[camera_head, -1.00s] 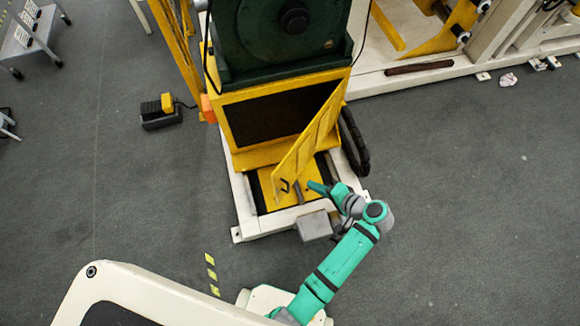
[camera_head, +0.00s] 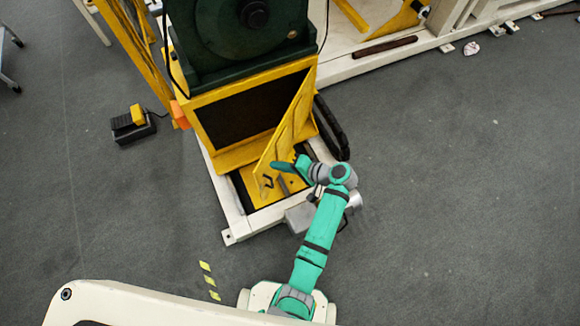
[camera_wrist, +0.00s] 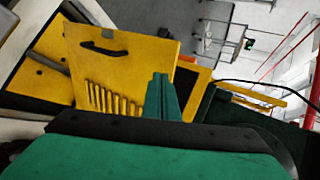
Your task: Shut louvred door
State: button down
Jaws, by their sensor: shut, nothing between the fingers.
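The yellow louvred door (camera_head: 288,124) stands swung open at the right side of the dark opening (camera_head: 245,112) in the yellow machine base. In the wrist view the door (camera_wrist: 130,62) fills the upper left, with a black handle (camera_wrist: 104,48) near its edge and a row of louvre slots. My green gripper (camera_head: 278,165) is at the lower part of the door, on its right side in the head view; I cannot tell whether it touches. In the wrist view the gripper's fingers (camera_wrist: 162,90) are together, empty, and overlap the door's edge.
A green machine housing (camera_head: 245,35) sits above the base. A white frame (camera_head: 228,210) surrounds the base at floor level, with a grey box (camera_head: 300,217) at its front. A yellow foot pedal (camera_head: 132,122) lies on the left.

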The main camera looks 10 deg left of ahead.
aim_at(262, 161)
jog(key=shift+w+a, duration=0.25)
jog(key=shift+a, duration=0.55)
jog(key=shift+w+a, duration=0.2)
jog(key=shift+a, duration=0.55)
jog(key=shift+a, duration=0.1)
